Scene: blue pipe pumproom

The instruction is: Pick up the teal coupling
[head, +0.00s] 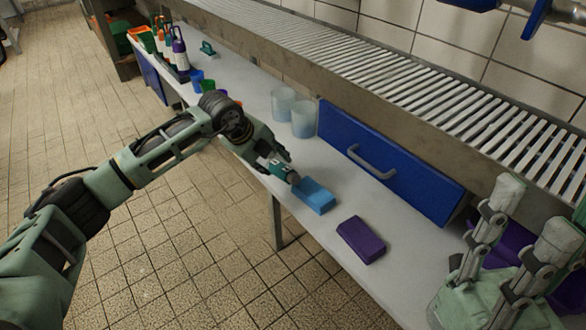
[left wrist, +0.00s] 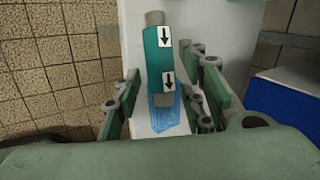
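The teal coupling (head: 277,168) lies at the bench's front edge in the head view, partly hidden by my left gripper (head: 274,158). In the left wrist view the coupling (left wrist: 158,55) is a teal cylinder with grey ends and two white labels with black arrows. It lies lengthwise between the fingers of my left gripper (left wrist: 160,85). The fingers are open, with a narrow gap seen on each side of it. A blue block (head: 314,195) is right by its near grey end. My right gripper (head: 520,235) is open and empty at the lower right.
A purple block (head: 361,239) lies further right on the white bench (head: 325,160). Two clear cups (head: 303,118) and a blue panel with a handle (head: 385,165) stand behind. Bottles (head: 180,50) and small containers (head: 207,86) are at the far left. A roller conveyor (head: 400,80) runs above.

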